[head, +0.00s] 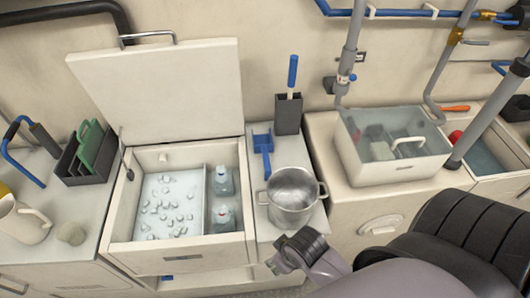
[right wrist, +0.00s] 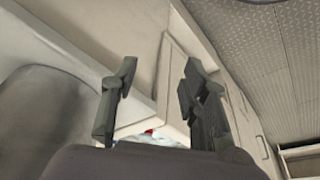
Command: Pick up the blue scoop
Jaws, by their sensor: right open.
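The blue scoop (head: 263,145) lies on the pale counter, between the open-lidded ice box and the metal pot, in the head view. Its square pan points to the back and its handle runs toward the front. My right gripper (right wrist: 160,72) shows in the right wrist view with its two dark fingers spread apart and nothing between them. In the head view my right arm reaches in from the lower right, with its end low in front of the pot, apart from the scoop. The scoop does not show in the right wrist view. My left gripper is not in view.
The ice box's raised lid (head: 160,90) rises at the left.

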